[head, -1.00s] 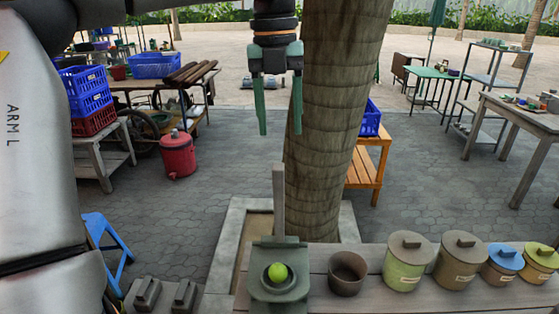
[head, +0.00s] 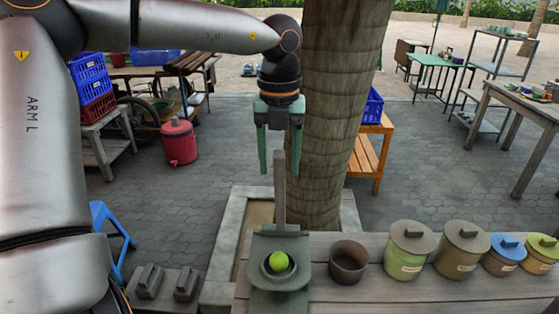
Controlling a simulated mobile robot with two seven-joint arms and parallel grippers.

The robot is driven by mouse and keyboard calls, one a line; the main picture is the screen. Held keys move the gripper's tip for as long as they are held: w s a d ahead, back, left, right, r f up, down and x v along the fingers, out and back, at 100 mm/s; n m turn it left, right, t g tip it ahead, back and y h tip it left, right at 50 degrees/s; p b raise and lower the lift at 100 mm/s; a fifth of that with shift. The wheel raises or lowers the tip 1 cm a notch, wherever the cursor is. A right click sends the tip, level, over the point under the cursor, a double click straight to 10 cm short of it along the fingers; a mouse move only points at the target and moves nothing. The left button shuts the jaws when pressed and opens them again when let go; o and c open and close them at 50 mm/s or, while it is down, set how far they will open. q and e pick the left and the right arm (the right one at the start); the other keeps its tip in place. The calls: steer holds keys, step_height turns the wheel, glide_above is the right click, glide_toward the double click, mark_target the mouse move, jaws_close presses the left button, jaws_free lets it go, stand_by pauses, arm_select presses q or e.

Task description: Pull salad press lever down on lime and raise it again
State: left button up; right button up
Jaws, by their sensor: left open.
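The salad press (head: 279,295) stands on the table near the bottom middle of the head view. Its lever (head: 279,190) stands upright at the back of the press. A green lime (head: 278,261) sits in the round cup of the press. My left gripper (head: 279,165) points down with its green fingers apart, one on each side of the lever's upper end in the picture. It looks empty. Whether the fingers are level with the lever in depth is hard to tell. My right gripper does not show.
A dark empty bowl (head: 348,267) stands right of the press. Several lidded jars, starting with a green one (head: 404,258), line the table (head: 385,294) further right. A thick tree trunk (head: 330,120) rises close behind the press.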

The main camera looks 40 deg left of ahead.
arm_select(q)
steer(key=shift+f, duration=0.2)
steer(key=shift+c, duration=0.2)
jaws_close()
stand_by(1.2)
